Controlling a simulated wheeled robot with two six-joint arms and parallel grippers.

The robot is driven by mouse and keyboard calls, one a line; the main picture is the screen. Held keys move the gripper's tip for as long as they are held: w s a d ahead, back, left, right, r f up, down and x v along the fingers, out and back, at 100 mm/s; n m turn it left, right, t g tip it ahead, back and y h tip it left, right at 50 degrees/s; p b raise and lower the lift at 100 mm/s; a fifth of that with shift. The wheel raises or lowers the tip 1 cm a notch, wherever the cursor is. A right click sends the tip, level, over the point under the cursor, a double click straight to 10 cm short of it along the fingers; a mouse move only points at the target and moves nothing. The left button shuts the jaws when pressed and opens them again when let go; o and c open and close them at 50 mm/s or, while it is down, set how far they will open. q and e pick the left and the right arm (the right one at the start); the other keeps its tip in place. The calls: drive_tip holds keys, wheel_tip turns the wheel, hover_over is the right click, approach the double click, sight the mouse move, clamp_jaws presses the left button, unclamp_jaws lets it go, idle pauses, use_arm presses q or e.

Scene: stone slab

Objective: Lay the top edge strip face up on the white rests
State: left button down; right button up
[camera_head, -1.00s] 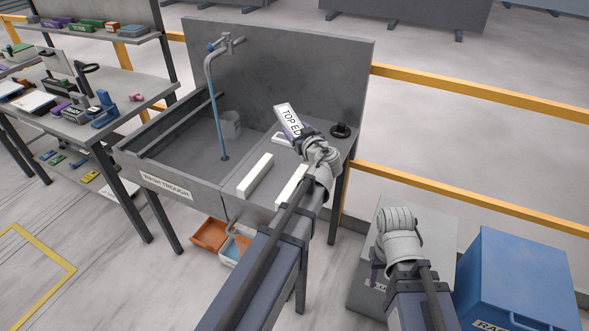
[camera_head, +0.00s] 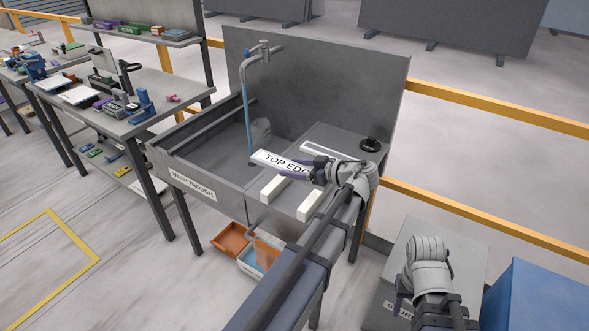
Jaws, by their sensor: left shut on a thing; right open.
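The top edge strip (camera_head: 278,163) is a white bar whose black "TOP EDG" lettering faces up. My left gripper (camera_head: 318,171) is shut on its right end, which the fingers partly hide. The strip appears over the slab and the far end of the left white rest; I cannot tell whether it touches. The white rests are two parallel bars, the left rest (camera_head: 273,190) and the right rest (camera_head: 308,206), on the slab beside the trough. My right gripper (camera_head: 400,293) is open and empty, low at the lower right.
The wash trough (camera_head: 205,145) with a blue-hosed tap (camera_head: 246,105) is left of the rests. A white angled piece (camera_head: 340,153) and a black round item (camera_head: 370,144) lie behind my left gripper. A tall grey backboard (camera_head: 320,85) closes the rear. A blue bin (camera_head: 540,295) stands at right.

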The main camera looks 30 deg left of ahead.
use_arm(q)
drive_tip(key=shift+f, duration=0.1)
wheel_tip(320, 180, down, 8)
drive_tip(key=b, duration=0.8)
drive_tip(key=shift+f+b, duration=0.2)
drive_tip(key=shift+b, duration=0.15)
unclamp_jaws()
drive_tip(key=p+v, duration=0.2)
drive_tip(key=v, duration=0.5)
drive_tip(key=shift+a+r, duration=0.1)
drive_tip(key=shift+d, duration=0.5)
